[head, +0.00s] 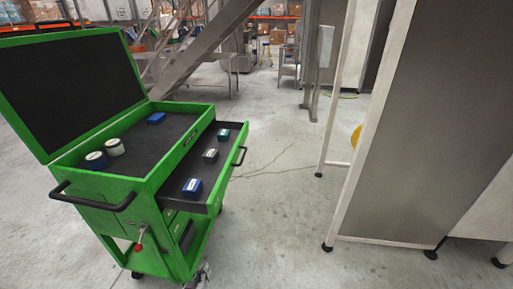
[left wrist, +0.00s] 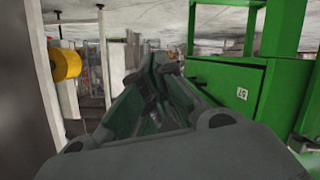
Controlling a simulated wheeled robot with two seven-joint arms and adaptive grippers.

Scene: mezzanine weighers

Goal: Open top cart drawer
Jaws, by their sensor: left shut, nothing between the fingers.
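The green cart (head: 150,185) stands at the left of the head view with its black-lined lid raised. Its top drawer (head: 219,157) is slid out to the right, showing a dark liner and a black bar handle (head: 239,157). In the drawer lie a blue box (head: 192,188), a dark box (head: 210,156) and a green box (head: 223,135). My left gripper (left wrist: 161,62) shows in the left wrist view, its fingers shut and empty. Green cart-like panels (left wrist: 232,88) are to its right there, apart from the fingers. I cannot make out either gripper in the head view.
Two white-lidded jars (head: 105,154) and a blue box (head: 156,118) sit in the cart's top tray. A tall grey panel with a white frame (head: 377,120) stands at the right. Metal stairs (head: 200,50) are behind. The concrete floor (head: 275,200) between cart and panel is clear.

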